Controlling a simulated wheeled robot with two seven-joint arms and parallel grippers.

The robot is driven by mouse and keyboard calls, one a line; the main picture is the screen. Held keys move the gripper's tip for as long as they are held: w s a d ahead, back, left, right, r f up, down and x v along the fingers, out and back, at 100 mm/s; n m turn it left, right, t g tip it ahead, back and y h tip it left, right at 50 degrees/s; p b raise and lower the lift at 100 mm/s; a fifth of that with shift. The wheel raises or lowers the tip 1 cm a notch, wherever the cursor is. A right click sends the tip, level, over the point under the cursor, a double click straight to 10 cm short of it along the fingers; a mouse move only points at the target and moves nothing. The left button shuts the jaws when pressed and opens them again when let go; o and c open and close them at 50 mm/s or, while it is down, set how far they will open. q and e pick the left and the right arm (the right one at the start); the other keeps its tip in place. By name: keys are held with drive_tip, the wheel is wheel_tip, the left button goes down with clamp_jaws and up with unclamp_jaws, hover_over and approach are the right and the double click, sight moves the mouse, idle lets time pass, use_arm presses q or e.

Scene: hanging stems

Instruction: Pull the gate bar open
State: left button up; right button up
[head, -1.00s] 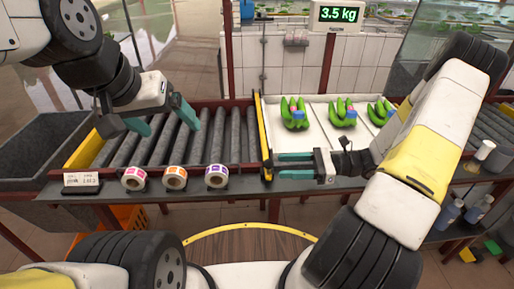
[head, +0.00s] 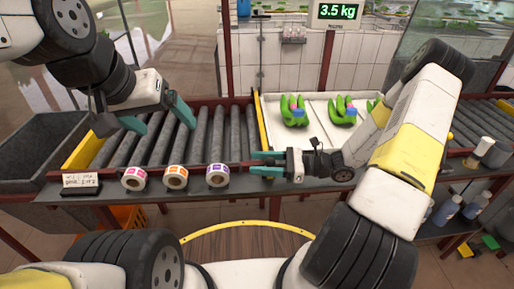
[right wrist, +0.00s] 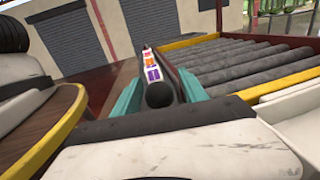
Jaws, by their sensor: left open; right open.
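The gate bar (head: 262,121) is yellow and stands between the grey rollers and the white tray. It also shows as a yellow edge in the right wrist view (right wrist: 275,86). My right gripper (head: 259,163) is open at the bar's near end. In the right wrist view, a dark round-ended handle (right wrist: 160,94) lies between its two teal fingers, with no clear sign of a grip. The bar's near end is partly hidden by the gripper in the head view. My left gripper (head: 160,118) is open and empty above the left rollers.
The rollers (head: 205,140) are empty. Green banana bunches (head: 294,111) lie in the white tray (head: 315,139). Three label rolls (head: 175,177) and a small sign (head: 80,183) stand along the front edge. Bottles (head: 447,212) are at the right.

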clamp_jaws()
idle(1.4)
